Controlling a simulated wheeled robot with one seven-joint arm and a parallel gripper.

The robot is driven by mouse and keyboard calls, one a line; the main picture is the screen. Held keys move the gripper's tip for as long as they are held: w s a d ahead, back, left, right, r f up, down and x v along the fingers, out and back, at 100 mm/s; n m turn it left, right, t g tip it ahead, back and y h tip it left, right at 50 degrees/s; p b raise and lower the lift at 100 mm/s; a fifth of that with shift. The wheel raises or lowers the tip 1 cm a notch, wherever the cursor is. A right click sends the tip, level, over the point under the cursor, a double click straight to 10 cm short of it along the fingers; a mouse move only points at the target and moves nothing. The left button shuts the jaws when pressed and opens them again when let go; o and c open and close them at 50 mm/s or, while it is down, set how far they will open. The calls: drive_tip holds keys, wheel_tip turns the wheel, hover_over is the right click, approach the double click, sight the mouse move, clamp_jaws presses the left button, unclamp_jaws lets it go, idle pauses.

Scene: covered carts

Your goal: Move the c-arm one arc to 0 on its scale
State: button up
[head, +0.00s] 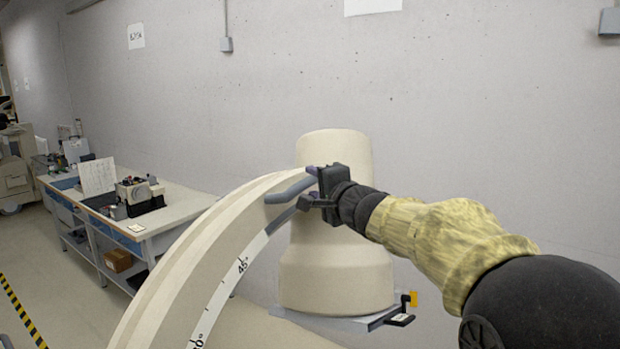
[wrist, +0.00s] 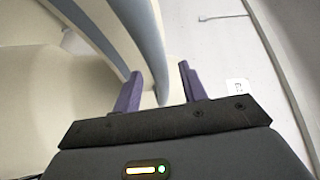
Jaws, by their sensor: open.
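The c-arm arc (head: 190,255) is a cream curved beam rising from the lower left toward the middle in the head view. Its scale strip (head: 232,277) shows a 45° mark and a partly cut-off number lower down. A blue-grey handle (head: 289,190) sticks out near its upper end. My gripper (head: 311,187) is at the handle's right end. In the wrist view the open purple fingers (wrist: 160,88) stand on either side of the handle's end (wrist: 161,88). I cannot tell if either finger touches it. The scale's pointer cannot be made out.
A cream column housing (head: 336,270) stands behind the arc, with a small yellow tag (head: 413,298) and black lever by its base. A workbench (head: 180,208) with equipment and papers is at the left. A concrete wall (head: 480,110) closes the back.

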drive_tip(key=shift+p+x, duration=0.55)
drive_tip(key=shift+x, duration=0.85)
clamp_jaws()
